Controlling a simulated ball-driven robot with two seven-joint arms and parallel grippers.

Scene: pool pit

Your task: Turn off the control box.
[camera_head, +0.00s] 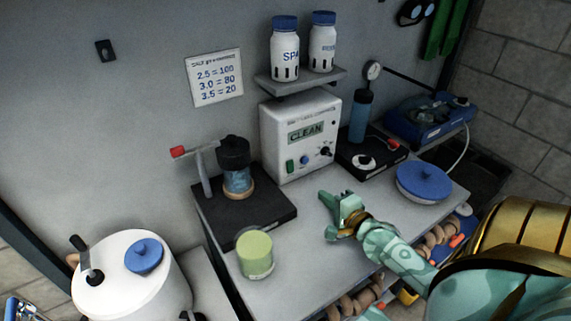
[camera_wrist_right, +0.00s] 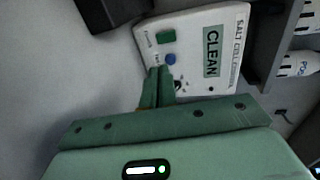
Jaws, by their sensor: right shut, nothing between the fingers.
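The white control box (camera_head: 328,115) stands on the bench against the wall, its display reading CLEAN (camera_head: 306,132). Its lower front has a green switch (camera_head: 289,166), a blue knob (camera_head: 304,159) and a black knob (camera_head: 326,151). My right gripper (camera_head: 338,203) is over the bench top in front of the box, apart from it, shut and empty. In the right wrist view the box (camera_wrist_right: 190,22) shows turned sideways. My shut fingertips (camera_wrist_right: 160,72) appear just below its blue knob (camera_wrist_right: 171,59) and green switch (camera_wrist_right: 166,37) and partly cover the lower panel. My left gripper is not in view.
A black stand with a blue-water jar (camera_head: 238,182) is left of the box, with a green cup (camera_head: 254,253) in front. A gauge pump (camera_head: 361,115) and blue-lidded dish (camera_head: 424,181) are at right. A shelf with two bottles (camera_head: 285,52) hangs above.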

